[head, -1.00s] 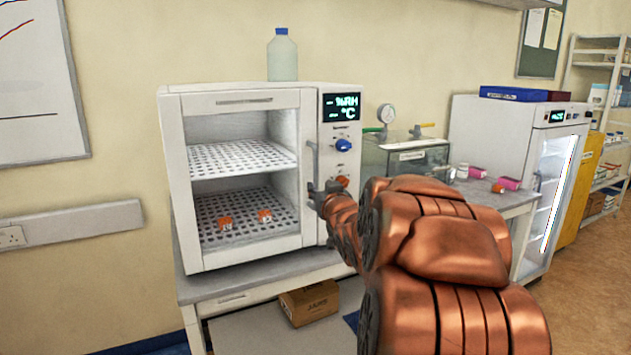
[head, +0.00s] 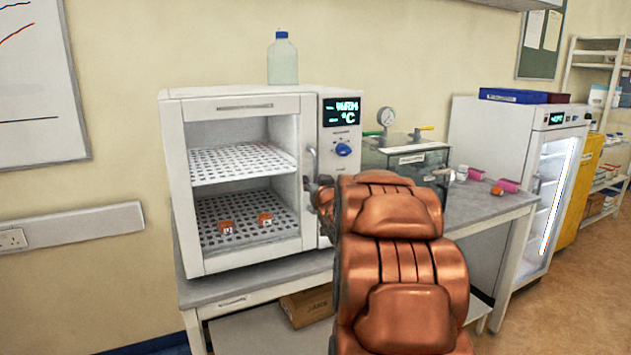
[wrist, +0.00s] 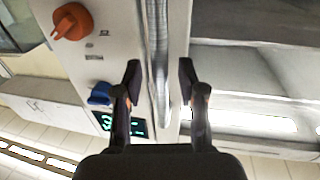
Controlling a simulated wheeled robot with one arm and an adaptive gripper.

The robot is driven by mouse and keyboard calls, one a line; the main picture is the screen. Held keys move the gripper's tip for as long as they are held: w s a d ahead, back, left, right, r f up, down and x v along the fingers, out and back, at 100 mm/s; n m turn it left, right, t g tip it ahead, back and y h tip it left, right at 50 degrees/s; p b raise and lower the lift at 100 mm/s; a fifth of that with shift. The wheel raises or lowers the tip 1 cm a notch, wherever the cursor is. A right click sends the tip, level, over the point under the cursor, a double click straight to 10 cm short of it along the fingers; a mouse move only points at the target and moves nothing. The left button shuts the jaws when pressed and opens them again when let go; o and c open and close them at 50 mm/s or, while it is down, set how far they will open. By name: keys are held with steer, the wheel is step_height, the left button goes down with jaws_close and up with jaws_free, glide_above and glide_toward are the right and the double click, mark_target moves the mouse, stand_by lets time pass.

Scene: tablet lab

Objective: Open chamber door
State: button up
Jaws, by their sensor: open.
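The white chamber (head: 240,103) stands on a bench, and its windowed door (head: 205,262) looks closed. Two shelves show through the window, with small orange-capped items on the lower one. The vertical door handle (head: 311,165) is at the door's right edge; it also shows as a metal bar in the wrist view (wrist: 158,45). My gripper (wrist: 160,80) is open, with one finger on each side of the bar in the picture. I cannot tell whether the fingers touch it. In the head view my copper arm hides most of the gripper.
A control panel with a blue knob (head: 343,150) is right of the handle. A clear bottle (head: 283,62) stands on the chamber. A glass box (head: 405,160) with a gauge and small pink containers (head: 508,185) are on the bench to the right. A cardboard box (head: 308,303) is below.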

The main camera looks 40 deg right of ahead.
steer(key=shift+w+d, duration=0.1)
steer(key=shift+w, duration=0.05)
steer(key=shift+c, duration=0.2)
jaws_close()
steer(key=shift+f, duration=0.1)
stand_by(0.4)
